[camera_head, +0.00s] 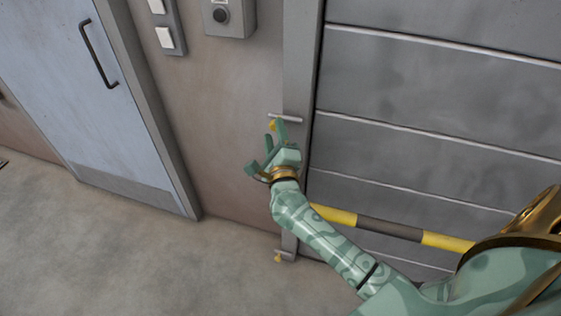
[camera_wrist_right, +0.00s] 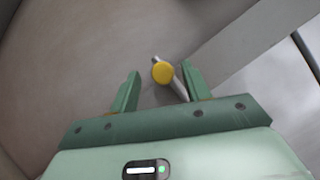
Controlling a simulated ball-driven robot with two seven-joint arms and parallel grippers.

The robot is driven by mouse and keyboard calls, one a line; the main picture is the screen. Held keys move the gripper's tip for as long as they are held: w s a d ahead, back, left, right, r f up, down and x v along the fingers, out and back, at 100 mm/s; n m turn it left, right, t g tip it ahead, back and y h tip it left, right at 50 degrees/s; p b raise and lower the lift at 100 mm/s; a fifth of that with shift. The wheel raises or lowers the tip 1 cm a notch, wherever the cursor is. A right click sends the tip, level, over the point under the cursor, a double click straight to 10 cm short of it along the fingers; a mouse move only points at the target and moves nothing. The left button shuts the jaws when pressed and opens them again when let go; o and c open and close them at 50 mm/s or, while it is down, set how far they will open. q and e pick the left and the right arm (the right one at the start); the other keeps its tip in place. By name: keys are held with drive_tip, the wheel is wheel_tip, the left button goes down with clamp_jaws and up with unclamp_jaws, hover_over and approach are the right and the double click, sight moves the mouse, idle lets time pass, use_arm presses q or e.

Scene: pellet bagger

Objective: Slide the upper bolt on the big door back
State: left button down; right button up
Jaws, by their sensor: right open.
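The big grey door (camera_head: 430,90) fills the right of the head view. Its upper bolt (camera_head: 289,118) is a thin pale metal rod lying across the door's left frame, with a yellow knob (camera_head: 272,126) near its left end. My right gripper (camera_head: 273,131) is open just below this bolt, one finger overlapping its left part in the picture. In the right wrist view the yellow knob (camera_wrist_right: 162,72) shows between the two open fingertips, with the rod (camera_wrist_right: 182,86) partly behind the right finger. I cannot tell whether the fingers touch it. My left gripper is out of view.
A lower bolt (camera_head: 286,253) with a yellow knob is near the floor on the same frame. A yellow and black bar (camera_head: 390,229) crosses the door low down. A blue door (camera_head: 90,100) stands at left; switches (camera_head: 165,37) and a control box (camera_head: 229,17) are above.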

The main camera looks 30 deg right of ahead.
drive_tip(key=v, duration=1.1)
drive_tip(key=shift+s, duration=0.15)
